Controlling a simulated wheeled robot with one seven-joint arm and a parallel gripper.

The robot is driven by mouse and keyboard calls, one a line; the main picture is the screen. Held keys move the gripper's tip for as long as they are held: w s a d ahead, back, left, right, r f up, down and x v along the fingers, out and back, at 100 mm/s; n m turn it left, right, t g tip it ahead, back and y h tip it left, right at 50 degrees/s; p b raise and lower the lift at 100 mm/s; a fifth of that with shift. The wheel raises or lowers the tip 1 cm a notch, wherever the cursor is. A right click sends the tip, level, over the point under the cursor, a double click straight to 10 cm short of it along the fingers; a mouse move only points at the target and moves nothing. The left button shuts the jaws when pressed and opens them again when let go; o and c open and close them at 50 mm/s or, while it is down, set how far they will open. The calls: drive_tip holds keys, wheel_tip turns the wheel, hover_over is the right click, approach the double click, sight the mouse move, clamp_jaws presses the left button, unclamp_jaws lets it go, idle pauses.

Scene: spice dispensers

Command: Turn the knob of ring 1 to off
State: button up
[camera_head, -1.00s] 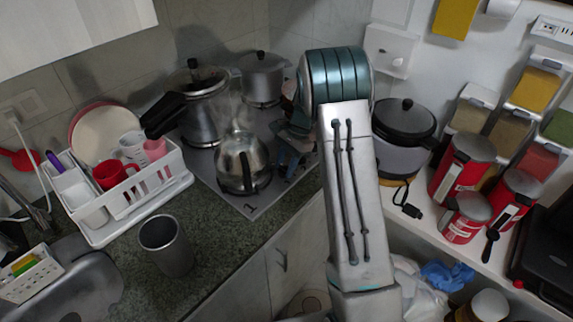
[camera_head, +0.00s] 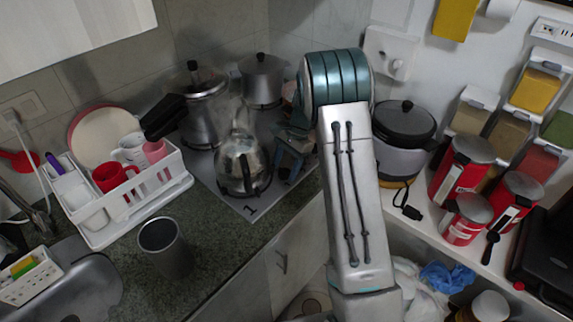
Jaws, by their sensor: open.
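The cooktop (camera_head: 232,201) is a grey panel on the counter, with a dark number 1 (camera_head: 251,209) marked near its front corner. A shiny steel kettle (camera_head: 240,167) stands on the cooktop behind that mark, with steam around it. My gripper (camera_head: 290,168) is open, low over the right part of the cooktop, to the right of the kettle. I cannot make out the ring 1 knob; my gripper and arm cover much of that side. I cannot tell whether the fingers touch anything.
A tall pot (camera_head: 204,118) with a long black handle and a smaller lidded pot (camera_head: 263,80) stand behind the kettle. A rice cooker (camera_head: 404,135) stands right of my arm. A dark cup (camera_head: 166,248) and a dish rack (camera_head: 120,215) are at left.

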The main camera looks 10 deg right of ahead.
drive_tip(key=p+v, duration=0.5)
drive_tip(key=v, duration=0.3)
idle(0.4)
drive_tip(key=shift+r, duration=0.1)
drive_tip(key=s+a+r+n+t+h+b, duration=0.25)
drive_tip(key=s+r+n, duration=0.35)
drive_tip(key=s+r, duration=0.75)
drive_tip(key=s+n+t+h, duration=0.1)
drive_tip(key=s+n+t, duration=0.2)
drive_tip(key=s, duration=1.3)
drive_tip(key=n, duration=0.3)
drive_tip(key=shift+d, duration=0.15)
